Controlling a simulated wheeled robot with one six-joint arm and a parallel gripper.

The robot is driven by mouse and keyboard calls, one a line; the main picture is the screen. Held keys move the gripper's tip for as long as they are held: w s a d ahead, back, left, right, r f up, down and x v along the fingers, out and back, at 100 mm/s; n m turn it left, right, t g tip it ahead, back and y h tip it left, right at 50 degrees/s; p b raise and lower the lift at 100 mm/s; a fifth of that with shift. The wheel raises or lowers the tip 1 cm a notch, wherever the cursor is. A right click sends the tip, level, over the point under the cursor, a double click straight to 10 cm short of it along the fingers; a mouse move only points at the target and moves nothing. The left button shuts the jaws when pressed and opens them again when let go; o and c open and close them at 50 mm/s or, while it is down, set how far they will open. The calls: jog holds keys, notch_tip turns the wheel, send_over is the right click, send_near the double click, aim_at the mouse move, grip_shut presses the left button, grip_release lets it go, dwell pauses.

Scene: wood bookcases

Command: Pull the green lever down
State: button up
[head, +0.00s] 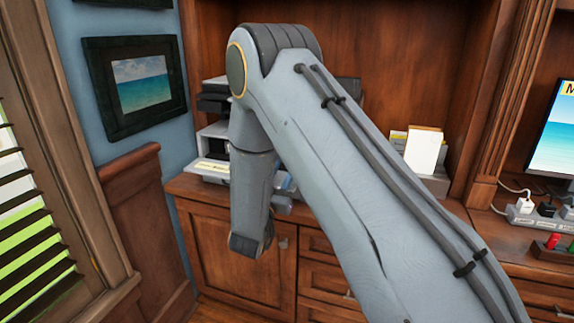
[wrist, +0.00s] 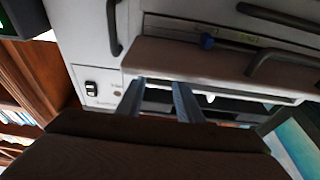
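A small green piece (head: 571,248) stands next to a red one on a dark block at the right edge of the head view. It is too small for me to tell whether it is the green lever. In the wrist view I see no green lever. My gripper (wrist: 162,92) shows there with its two fingers apart and nothing visibly between them. They point at a white machine (wrist: 80,45), in front of a dark slot. Contact cannot be told. In the head view my arm hides most of the gripper's surroundings.
A white printer-like device (head: 212,150) stands on the wooden cabinet (head: 235,255). A power strip (head: 530,215) and a monitor (head: 556,130) are at right.

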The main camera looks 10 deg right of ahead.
jog(key=shift+v, duration=1.25)
